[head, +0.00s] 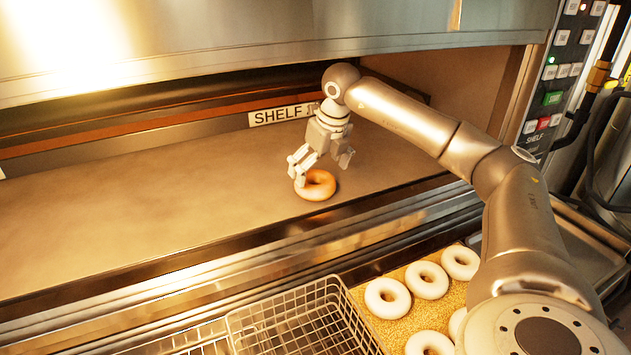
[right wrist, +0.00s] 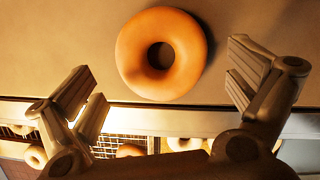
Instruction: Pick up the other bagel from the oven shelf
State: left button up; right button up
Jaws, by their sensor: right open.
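A golden-brown bagel (head: 318,185) lies flat on the oven shelf (head: 190,195), close to its front edge. My right gripper (head: 320,168) hangs right above and behind it, fingers pointing down and spread. In the right wrist view the bagel (right wrist: 140,62) lies beyond and between the two open fingers (right wrist: 165,95), with clear space on both sides. Nothing is held. My left gripper is not in the head view.
A sign reading SHELF (head: 282,115) is at the back of the oven. The oven hood (head: 250,40) overhangs the arm. Below the front edge are a wire basket (head: 290,312) and a tray with several pale bagels (head: 427,280). A control panel (head: 560,75) stands at right. The shelf's left side is clear.

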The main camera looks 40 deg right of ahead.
aim_at(316, 177)
jog(key=x, duration=0.3)
jog(key=shift+d+f+p, duration=0.1)
jog(key=shift+f+p, duration=0.1)
jog(key=shift+p, duration=0.1)
jog(key=c, duration=0.8)
jog(key=shift+r, duration=0.1)
